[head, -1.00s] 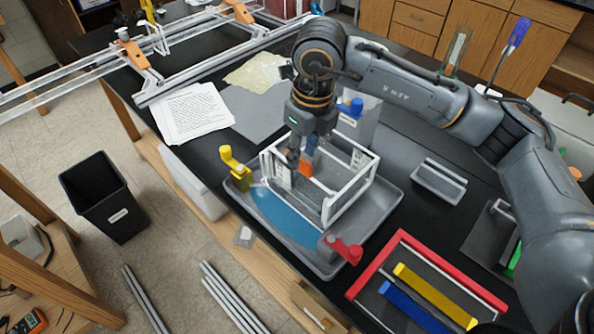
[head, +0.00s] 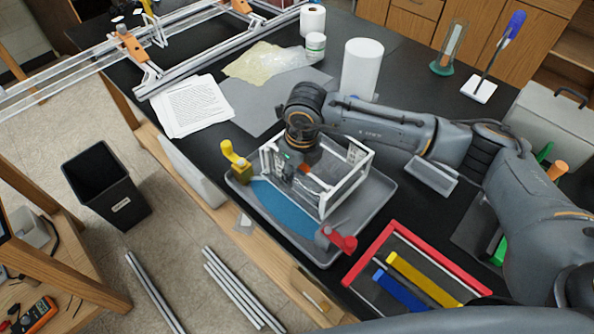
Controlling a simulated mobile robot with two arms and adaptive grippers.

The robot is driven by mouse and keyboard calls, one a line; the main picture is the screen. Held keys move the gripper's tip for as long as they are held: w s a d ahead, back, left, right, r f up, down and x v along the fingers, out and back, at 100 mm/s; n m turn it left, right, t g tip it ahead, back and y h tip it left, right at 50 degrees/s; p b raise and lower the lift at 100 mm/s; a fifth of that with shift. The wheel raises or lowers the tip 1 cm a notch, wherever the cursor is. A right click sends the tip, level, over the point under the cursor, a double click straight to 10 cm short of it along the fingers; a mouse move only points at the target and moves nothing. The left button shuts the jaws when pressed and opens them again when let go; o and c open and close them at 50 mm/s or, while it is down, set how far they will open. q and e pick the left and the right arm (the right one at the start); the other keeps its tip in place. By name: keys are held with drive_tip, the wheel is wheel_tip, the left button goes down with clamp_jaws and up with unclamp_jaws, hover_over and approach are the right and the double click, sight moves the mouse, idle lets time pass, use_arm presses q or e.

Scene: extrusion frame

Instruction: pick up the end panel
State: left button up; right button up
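A small white extrusion frame (head: 345,188) stands in a grey tray (head: 383,203). Light panels with dark marks show at its left end and its far right end; I cannot tell for sure which is the end panel. My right gripper (head: 298,178) reaches down into the frame from above, near its left end. Its fingers are small and partly hidden by its own wrist and the frame bars, so I cannot tell whether they hold anything. An orange part shows beside them. My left gripper is not in view.
A yellow clamp (head: 236,160) and a red clamp (head: 338,239) stand at the tray's edges. A blue sheet (head: 285,214) lies in the tray. A red-edged tray (head: 371,256) with colored bars is at front right. Papers (head: 192,107) lie at left.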

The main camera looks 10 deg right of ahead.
clamp_jaws()
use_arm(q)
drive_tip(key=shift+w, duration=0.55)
use_arm(e)
drive_tip(key=shift+r, duration=0.15)
